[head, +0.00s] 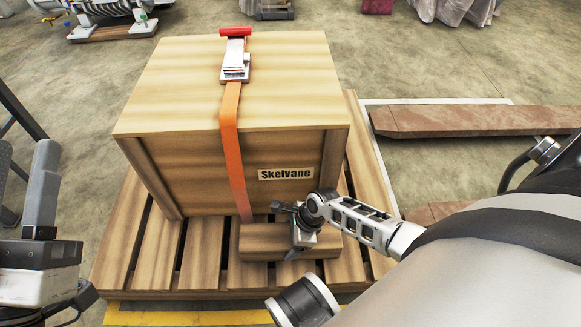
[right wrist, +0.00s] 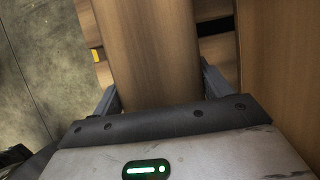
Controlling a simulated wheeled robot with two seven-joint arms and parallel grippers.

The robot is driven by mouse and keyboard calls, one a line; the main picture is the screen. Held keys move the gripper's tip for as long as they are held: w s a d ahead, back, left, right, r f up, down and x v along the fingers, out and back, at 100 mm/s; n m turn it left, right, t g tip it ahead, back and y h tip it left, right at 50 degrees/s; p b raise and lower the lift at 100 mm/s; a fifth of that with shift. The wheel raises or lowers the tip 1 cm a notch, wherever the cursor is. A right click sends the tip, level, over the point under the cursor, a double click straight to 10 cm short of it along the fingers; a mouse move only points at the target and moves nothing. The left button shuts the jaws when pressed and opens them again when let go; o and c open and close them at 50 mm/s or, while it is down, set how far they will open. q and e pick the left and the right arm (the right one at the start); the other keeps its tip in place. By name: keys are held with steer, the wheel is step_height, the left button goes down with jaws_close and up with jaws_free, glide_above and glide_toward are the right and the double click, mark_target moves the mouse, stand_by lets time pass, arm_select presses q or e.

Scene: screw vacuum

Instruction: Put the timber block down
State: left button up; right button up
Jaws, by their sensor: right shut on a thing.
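The timber block (head: 268,243) is a short brown beam lying level, long side along the crate's front face, over the front slats of the pallet (head: 150,262). I cannot tell whether it rests on the slats or hangs just above them. My right gripper (head: 299,232) is shut on the block near its right end. In the right wrist view the block (right wrist: 150,50) runs between the two fingers (right wrist: 160,90). My left gripper (head: 42,195) is at the left edge, away from the block, with one grey finger pointing up; its opening is unclear.
A large wooden crate (head: 240,85) labelled Skelvane stands on the pallet just behind the block. An orange strap (head: 232,150) with a buckle and red handle runs over it. Long reddish-brown beams (head: 470,120) lie on the right. Yellow floor marking (head: 180,316) shows in front.

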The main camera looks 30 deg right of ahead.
arm_select(q)
steer(key=shift+r, duration=0.1)
arm_select(e)
steer(key=shift+w, duration=0.15)
steer(key=o, duration=1.7)
steer(key=shift+f, duration=0.1)
arm_select(q)
steer(key=shift+r, duration=0.1)
arm_select(e)
steer(key=shift+r, duration=0.35)
steer(key=p+v, duration=0.4)
steer(key=v, duration=0.1)
steer(key=shift+r+p, duration=0.3)
steer(key=p+v, duration=0.3)
steer(key=v, duration=0.2)
steer(key=shift+s+d+r, duration=0.1)
steer(key=shift+s+r, duration=0.1)
steer(key=shift+s, duration=0.05)
arm_select(q)
step_height(320, 180, down, 10)
steer(key=s+n+g+y, duration=0.2)
steer(key=n+g+y, duration=0.3)
steer(key=shift+r+n+p, duration=0.25)
steer(key=shift+n+p, duration=0.05)
arm_select(e)
steer(key=shift+s+d+r, duration=0.1)
steer(key=shift+d+r, duration=0.05)
steer(key=shift+r, duration=0.1)
arm_select(q)
steer(key=shift+d, duration=0.1)
